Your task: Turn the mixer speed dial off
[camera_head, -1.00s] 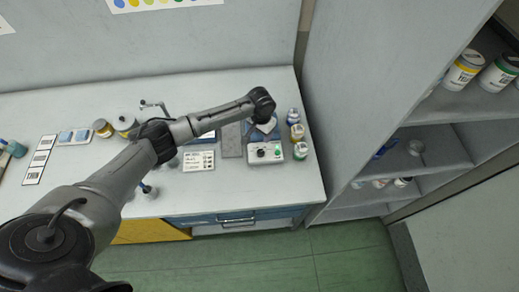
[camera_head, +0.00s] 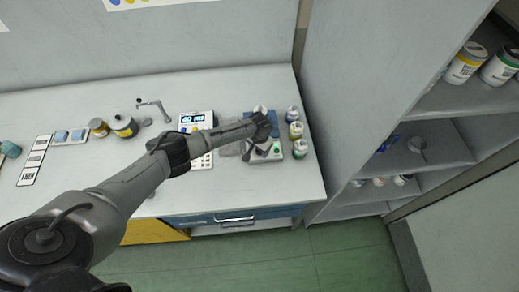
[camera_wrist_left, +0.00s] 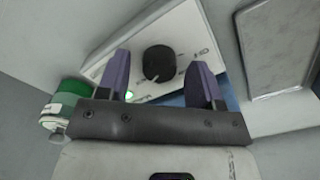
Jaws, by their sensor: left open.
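The mixer (camera_head: 272,155) is a small white box near the right end of the bench, partly hidden by my left arm. In the left wrist view its white panel (camera_wrist_left: 188,32) carries the black round speed dial (camera_wrist_left: 158,63) with a pale pointer line, small printed marks and a lit green spot. My left gripper (camera_wrist_left: 161,62) is open, with one purple finger on each side of the dial in that view. I cannot tell whether the fingers touch it. In the head view the left gripper (camera_head: 254,151) is at the mixer's front. The right gripper is not in view.
Small jars (camera_head: 296,130) stand close to the mixer's right. Jars (camera_head: 123,126) and a small stand (camera_head: 155,107) are further left. A tall shelf unit (camera_head: 345,85) borders the bench on the right.

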